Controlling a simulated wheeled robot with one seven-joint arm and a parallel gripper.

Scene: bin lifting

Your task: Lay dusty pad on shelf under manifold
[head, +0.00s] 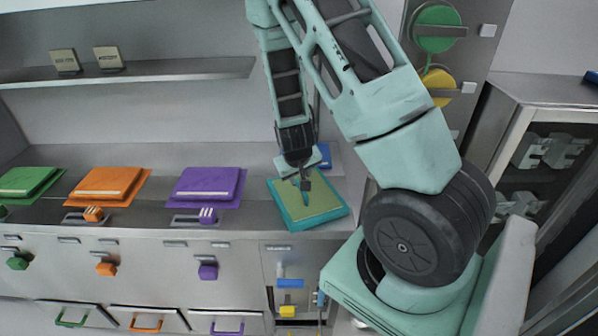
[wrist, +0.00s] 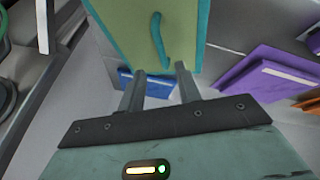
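A pad with a dusty tan top and teal edges (head: 325,205) lies on the counter, right of the purple pad. It fills the top middle of the wrist view (wrist: 120,25), with a curved teal handle (wrist: 158,38) on its face. My gripper (head: 304,181) is above this pad in the head view. In the wrist view my gripper (wrist: 161,70) has its two fingers apart with nothing between them; the handle is just beyond the fingertips. A grey shelf (head: 180,70) runs along the wall at upper left. I cannot tell which part is the manifold.
Purple (head: 208,184), orange (head: 108,184) and green (head: 28,182) pads lie along the counter to the left. A blue item (head: 324,156) is behind the dusty pad. Coloured knobs and drawer handles line the counter front. A grey cabinet (head: 550,90) stands at right.

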